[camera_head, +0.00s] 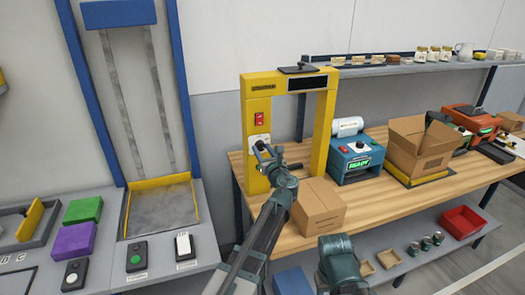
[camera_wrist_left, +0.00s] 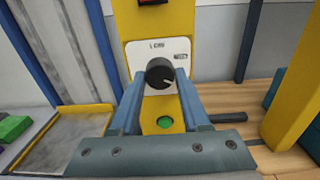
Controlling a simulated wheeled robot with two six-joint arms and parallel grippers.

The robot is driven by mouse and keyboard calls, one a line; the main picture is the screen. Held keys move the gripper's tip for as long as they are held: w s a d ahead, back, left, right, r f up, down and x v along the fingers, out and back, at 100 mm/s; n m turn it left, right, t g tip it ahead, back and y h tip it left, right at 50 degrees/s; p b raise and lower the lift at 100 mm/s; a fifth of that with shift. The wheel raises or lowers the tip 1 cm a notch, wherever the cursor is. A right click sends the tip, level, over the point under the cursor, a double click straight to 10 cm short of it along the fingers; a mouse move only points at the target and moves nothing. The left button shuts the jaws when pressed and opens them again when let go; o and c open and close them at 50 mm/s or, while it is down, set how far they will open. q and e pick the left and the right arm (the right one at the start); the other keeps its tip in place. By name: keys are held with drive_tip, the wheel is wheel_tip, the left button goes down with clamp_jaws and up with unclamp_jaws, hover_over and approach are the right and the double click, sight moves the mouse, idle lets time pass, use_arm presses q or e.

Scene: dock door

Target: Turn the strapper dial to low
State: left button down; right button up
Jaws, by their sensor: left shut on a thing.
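The strapper (camera_head: 252,103) is a yellow arch-shaped frame at the left end of the wooden bench. On its left post is a white plate (camera_wrist_left: 140,57) with small lettering that is hard to read. The black round dial (camera_wrist_left: 160,73) sits on this plate, with a pale pointer mark toward its right side. My left gripper (camera_head: 262,149) is at the plate in the head view and hides the dial there. In the left wrist view, its two blue-grey fingers are shut on the dial. Part of my right arm shows low in the head view, but its gripper does not.
A red switch (camera_head: 259,118) is above the plate, and a green button (camera_wrist_left: 165,122) is below the dial. A closed carton (camera_head: 319,206) stands on the bench right of my left arm. A teal machine (camera_head: 356,161) and an open carton (camera_head: 419,147) are farther right.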

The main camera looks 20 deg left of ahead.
use_arm(q)
drive_tip(key=n, duration=0.5)
drive_tip(key=shift+n, duration=0.4)
drive_tip(key=n, duration=0.6)
drive_tip(key=shift+d, duration=0.1)
drive_tip(key=n, duration=0.6)
drive_tip(key=shift+n, duration=0.3)
drive_tip(key=n, duration=0.5)
drive_tip(key=shift+r, duration=0.1)
drive_tip(key=shift+n, duration=0.4)
drive_tip(key=shift+c, duration=1.9)
unclamp_jaws()
